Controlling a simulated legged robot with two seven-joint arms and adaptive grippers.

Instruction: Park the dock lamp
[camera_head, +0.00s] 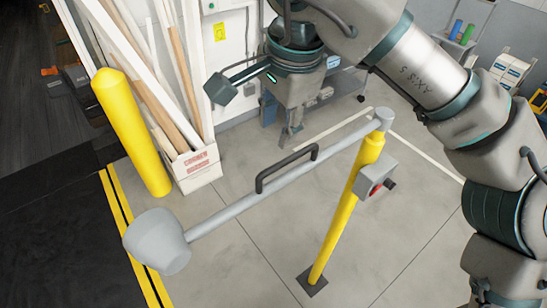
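The dock lamp has a grey arm (240,208) with a rounded grey lamp head (158,242) at its lower left end. The arm's other end joins a pivot on top of a yellow post (340,220). A dark handle (287,168) stands on the middle of the arm. A small grey box with a red part (376,187) is fixed to the post. My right gripper (287,138) points down beyond the lamp arm in the picture, apart from the handle. Its fingers are small and partly merged, so their opening is unclear. My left gripper does not show.
A thick yellow bollard (132,130) stands at the left, beside a white box (197,168) of long boards. Yellow floor stripes (128,225) border a dark area. Shelving with rolls (460,32) and cartons (510,69) stand at the far right. The floor around the post is clear.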

